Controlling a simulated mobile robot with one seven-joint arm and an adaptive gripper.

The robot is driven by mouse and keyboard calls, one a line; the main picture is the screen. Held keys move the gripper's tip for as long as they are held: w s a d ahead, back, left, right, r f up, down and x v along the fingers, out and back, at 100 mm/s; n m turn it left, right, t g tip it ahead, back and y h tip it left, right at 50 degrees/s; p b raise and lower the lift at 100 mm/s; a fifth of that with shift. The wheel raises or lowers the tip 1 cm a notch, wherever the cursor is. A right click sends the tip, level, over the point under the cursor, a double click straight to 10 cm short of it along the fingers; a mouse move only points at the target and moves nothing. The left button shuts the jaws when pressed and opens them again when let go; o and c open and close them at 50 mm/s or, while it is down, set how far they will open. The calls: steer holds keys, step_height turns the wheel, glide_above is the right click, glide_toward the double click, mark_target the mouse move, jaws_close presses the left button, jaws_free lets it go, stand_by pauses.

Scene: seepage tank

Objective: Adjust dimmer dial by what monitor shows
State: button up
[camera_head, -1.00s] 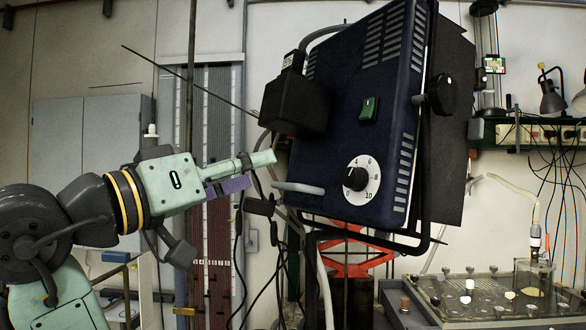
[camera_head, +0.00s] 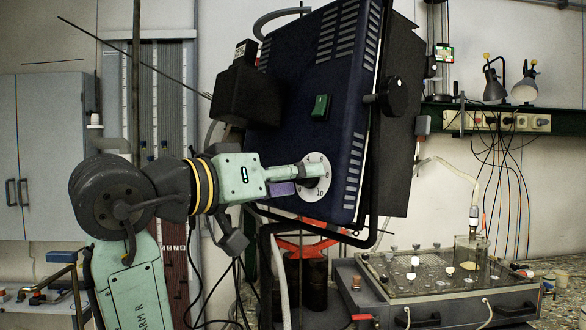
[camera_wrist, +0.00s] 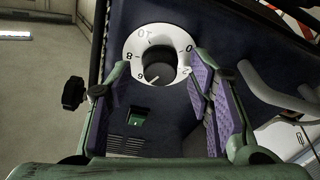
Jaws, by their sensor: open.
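The dimmer dial is a black knob (camera_wrist: 152,66) on a white numbered disc (camera_wrist: 133,47), set in a dark blue box (camera_head: 330,75). In the wrist view the picture is turned over, and a pale line on the knob points down near the 6. In the head view my gripper (camera_head: 322,170) covers part of the disc (camera_head: 322,191). My gripper is open, with purple-padded fingers (camera_wrist: 157,72) on either side of the knob; I cannot tell whether they touch it. A small green-lit device (camera_head: 444,52) at upper right may be the monitor; its reading is too small.
A green rocker switch (camera_head: 320,107) is above the dial on the box. A black side knob (camera_head: 393,96) and a black frame edge the box. A tank lid with jars (camera_head: 471,250) is at right. Cables hang below the box.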

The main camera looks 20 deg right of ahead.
steer(key=shift+c, duration=0.4)
jaws_close()
steer(key=shift+m, duration=0.4)
steer(key=m+g, duration=0.1)
steer(key=m, duration=0.2)
steer(key=m+g, duration=0.1)
steer(key=m, duration=0.3)
steer(key=m+g+b, duration=0.1)
steer(key=m, duration=0.3)
steer(key=shift+w+r+h, duration=0.1)
steer(key=shift+w+h, duration=0.15)
steer(key=shift+h, duration=0.15)
stand_by(0.4)
steer(key=shift+o, duration=0.4)
jaws_free()
